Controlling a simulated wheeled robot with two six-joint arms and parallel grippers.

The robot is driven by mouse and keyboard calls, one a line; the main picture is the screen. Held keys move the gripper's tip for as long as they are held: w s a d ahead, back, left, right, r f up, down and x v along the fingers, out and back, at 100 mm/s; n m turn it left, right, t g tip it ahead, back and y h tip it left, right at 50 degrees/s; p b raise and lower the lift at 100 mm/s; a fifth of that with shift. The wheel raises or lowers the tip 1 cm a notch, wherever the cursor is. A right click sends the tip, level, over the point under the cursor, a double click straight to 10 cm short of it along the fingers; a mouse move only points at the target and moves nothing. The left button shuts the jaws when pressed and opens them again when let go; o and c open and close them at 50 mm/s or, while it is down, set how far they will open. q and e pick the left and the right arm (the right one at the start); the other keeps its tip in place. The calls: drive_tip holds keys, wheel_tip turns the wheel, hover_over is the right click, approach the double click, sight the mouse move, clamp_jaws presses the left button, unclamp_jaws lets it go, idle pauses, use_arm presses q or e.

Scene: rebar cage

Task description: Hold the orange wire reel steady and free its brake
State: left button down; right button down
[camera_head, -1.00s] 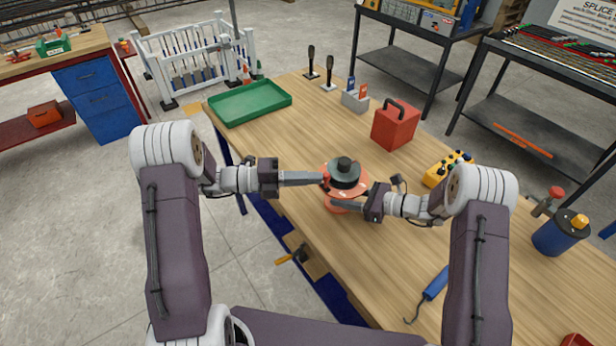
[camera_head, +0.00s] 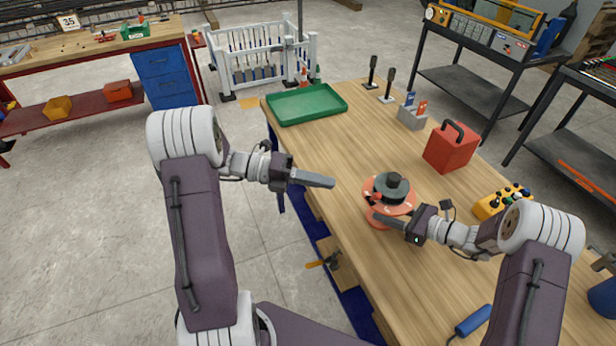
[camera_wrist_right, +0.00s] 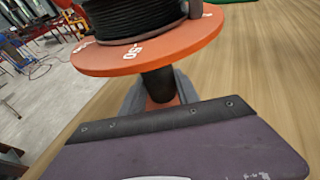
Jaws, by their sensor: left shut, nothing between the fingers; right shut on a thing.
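The orange wire reel (camera_head: 388,195), with a dark coil and a black knob on top, stands upright near the table's front edge. In the right wrist view its orange flange (camera_wrist_right: 150,50) sits above a dark stem (camera_wrist_right: 158,84). My right gripper (camera_head: 378,218) is shut on the reel's lower part; in the right wrist view its fingers (camera_wrist_right: 160,92) lie on both sides of the stem. My left gripper (camera_head: 333,182) is shut and empty, to the left of the reel and apart from it. A small red part shows on the reel's left side; the brake's state cannot be told.
A green tray (camera_head: 306,104) lies at the far end of the wooden table (camera_head: 350,135). A red box with a handle (camera_head: 450,148) and a yellow control box (camera_head: 500,201) stand right of the reel. A blue-handled hook tool (camera_head: 472,321) lies near the front.

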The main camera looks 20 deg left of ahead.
use_arm(q)
drive_tip(key=v, duration=0.4)
drive_tip(key=shift+s+a+r, duration=0.1)
drive_tip(key=shift+a+r, duration=0.15)
use_arm(e)
drive_tip(key=c, duration=0.8)
unclamp_jaws()
drive_tip(key=shift+d, duration=0.1)
